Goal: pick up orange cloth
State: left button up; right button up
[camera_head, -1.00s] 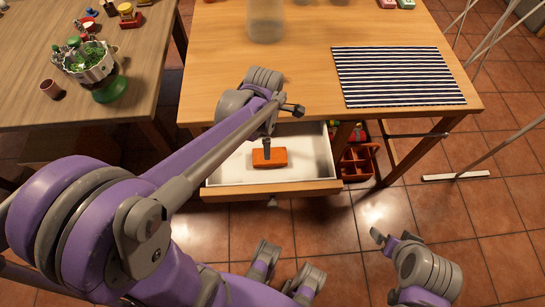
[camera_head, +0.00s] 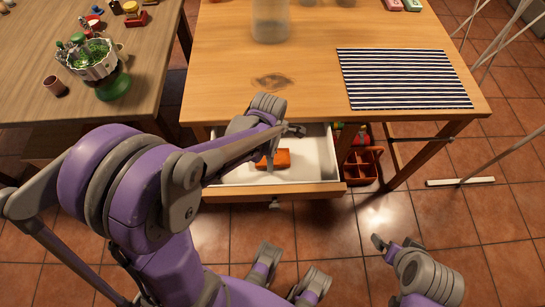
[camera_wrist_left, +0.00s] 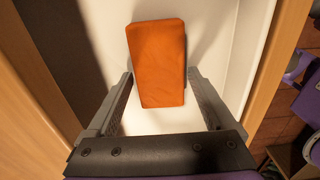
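The orange cloth (camera_head: 274,159) is a folded block lying on the white bottom of an open drawer (camera_head: 318,165) under the wooden table. It also shows in the left wrist view (camera_wrist_left: 158,62), whole and uncovered. My left gripper (camera_wrist_left: 164,84) is open, its two fingers apart on either side of the near part of the cloth. I cannot tell whether the fingers touch it. In the head view my left arm reaches over the drawer and hides part of the cloth. My right gripper (camera_head: 383,248) is at the lower right, over the floor, with no cloth near it.
A striped mat (camera_head: 404,78) and a clear container (camera_head: 270,20) are on the table (camera_head: 225,80) above the drawer. An orange-red caddy (camera_head: 363,165) stands right of the drawer. A second table with a plant pot (camera_head: 103,66) is at left.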

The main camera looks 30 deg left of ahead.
pick_arm(q)
jog(key=c, duration=1)
jog(key=shift+r, duration=0.1)
notch_tip(320, 180, up, 10)
jog(key=shift+f+p, duration=0.1)
jog(key=shift+p, duration=0.8)
